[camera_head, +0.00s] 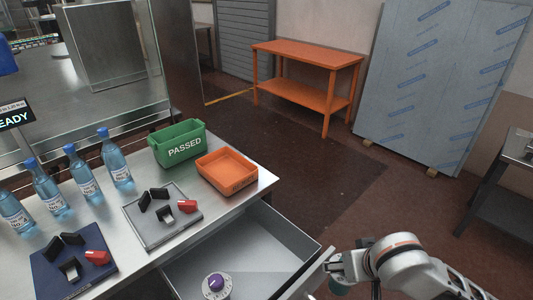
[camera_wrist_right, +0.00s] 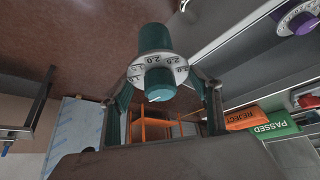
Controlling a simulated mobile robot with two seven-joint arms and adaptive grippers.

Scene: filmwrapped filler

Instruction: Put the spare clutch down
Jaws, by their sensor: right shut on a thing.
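A teal-capped clutch with a white numbered ring (camera_wrist_right: 155,62) is between the fingers of my right gripper (camera_wrist_right: 162,84), which is shut on it. In the head view my right gripper (camera_head: 337,268) is at the right, just outside the open drawer's right wall, and only a little of the teal clutch (camera_head: 340,288) shows below it. Another clutch, with a purple knob and pale numbered ring (camera_head: 217,287), stands in the open drawer (camera_head: 240,252). It also shows at the upper right of the wrist view (camera_wrist_right: 299,18). My left gripper is not in view.
On the steel table are an orange bin (camera_head: 226,171), a green PASSED bin (camera_head: 178,145), a grey tray (camera_head: 150,232) and a blue tray (camera_head: 55,280) with caps, and several bottles (camera_head: 117,168). The back of the drawer is clear. An orange bench (camera_head: 305,52) stands behind.

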